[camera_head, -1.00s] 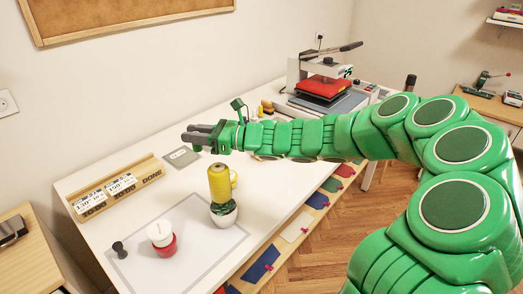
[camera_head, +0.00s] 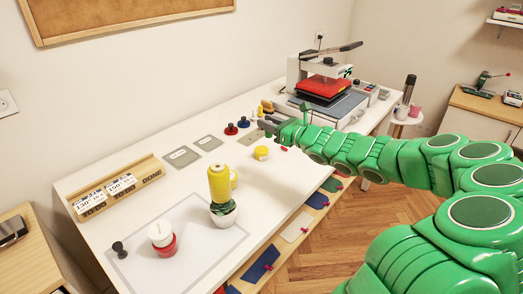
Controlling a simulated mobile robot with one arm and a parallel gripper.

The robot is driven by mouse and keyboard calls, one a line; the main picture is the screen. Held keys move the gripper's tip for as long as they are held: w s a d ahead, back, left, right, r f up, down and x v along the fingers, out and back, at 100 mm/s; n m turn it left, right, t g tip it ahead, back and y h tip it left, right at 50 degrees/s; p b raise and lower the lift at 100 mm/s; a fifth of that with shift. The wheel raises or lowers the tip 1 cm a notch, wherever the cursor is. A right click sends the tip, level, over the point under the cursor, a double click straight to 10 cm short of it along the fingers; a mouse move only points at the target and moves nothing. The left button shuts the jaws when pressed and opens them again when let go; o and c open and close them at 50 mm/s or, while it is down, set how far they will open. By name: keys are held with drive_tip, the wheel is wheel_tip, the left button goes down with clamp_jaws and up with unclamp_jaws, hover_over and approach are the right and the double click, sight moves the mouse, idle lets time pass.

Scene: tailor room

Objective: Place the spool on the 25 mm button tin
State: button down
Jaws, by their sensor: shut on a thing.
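My gripper (camera_head: 267,126) is above the far middle of the white table, with its dark fingers pointing left. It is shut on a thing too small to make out. I cannot tell which object is the task's spool. A yellow thread cone (camera_head: 220,184) stands upright at a small white pot with green leaves (camera_head: 223,216); their exact contact is unclear. A small yellow tin-like object (camera_head: 261,153) is on the table just below my gripper in the picture. A red tin-like object with a white top (camera_head: 162,240) stands near the front. No 25 mm label is readable.
A small black spool-shaped object (camera_head: 119,250) stands at front left. A wooden card rack (camera_head: 118,188) lies at left, and a heat press (camera_head: 325,85) stands at the back. The table's centre has free room.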

drive_tip(key=c, duration=1.9)
unclamp_jaws()
drive_tip(key=shift+f, duration=0.8)
drive_tip(key=shift+o, duration=0.2)
hover_over(262, 149)
drive_tip(key=shift+a+f, duration=0.1)
drive_tip(key=shift+f, duration=4.95)
drive_tip(key=shift+s+f, duration=0.1)
drive_tip(key=shift+f, duration=1.4)
drive_tip(key=shift+f, duration=0.1)
drive_tip(key=o, duration=1)
